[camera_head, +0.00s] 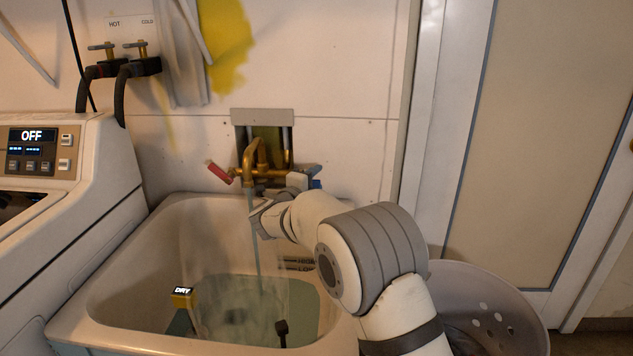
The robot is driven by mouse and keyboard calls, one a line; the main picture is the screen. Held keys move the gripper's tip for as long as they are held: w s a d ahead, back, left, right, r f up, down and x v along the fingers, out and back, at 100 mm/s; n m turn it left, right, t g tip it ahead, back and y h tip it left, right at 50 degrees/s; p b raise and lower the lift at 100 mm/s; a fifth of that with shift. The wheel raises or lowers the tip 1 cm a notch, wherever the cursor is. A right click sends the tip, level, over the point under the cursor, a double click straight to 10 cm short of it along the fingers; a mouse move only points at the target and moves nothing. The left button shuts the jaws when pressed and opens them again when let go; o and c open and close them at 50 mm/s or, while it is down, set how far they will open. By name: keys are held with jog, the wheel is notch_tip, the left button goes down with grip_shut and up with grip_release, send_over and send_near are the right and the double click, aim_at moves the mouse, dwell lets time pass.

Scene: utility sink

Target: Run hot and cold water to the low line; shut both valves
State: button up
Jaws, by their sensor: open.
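The brass faucet (258,160) stands on the wall behind the utility sink (75,318). A water stream (254,235) falls from its spout into the pool of greenish water (235,310) in the basin. The red hot valve handle (219,173) sticks out to the left, angled up. The blue cold valve handle (314,183) shows at the right, partly hidden by my arm. Level marks (299,262) are printed on the basin's right wall, just above the water; my arm partly covers them. My gripper (258,214) is open and empty, below the faucet beside the stream.
A yellow sensor reading DRY (182,292) and a black post (281,328) stand in the basin. A washing machine reading OFF (95,150) is at left, with hot and cold wall taps (120,50) above. A perforated tub (500,290) stands at right, before a door.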

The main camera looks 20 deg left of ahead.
jog(key=shift+c, duration=0.5)
grip_shut()
jog(key=shift+r, duration=0.1)
jog(key=shift+s+a+r+n+t+y, duration=0.15)
jog(key=shift+r+n+t, duration=0.3)
jog(key=shift+n, duration=0.8)
jog(key=shift+w+a+r+n+t+y, duration=0.1)
jog(key=shift+r+n+t+y, duration=0.2)
jog(key=shift+n, duration=0.9)
jog(key=shift+s+a+r+n+t+y, duration=0.1)
jog(key=shift+r+n+t, duration=0.4)
jog(key=shift+n, duration=0.75)
jog(key=shift+o, duration=0.5)
grip_release()
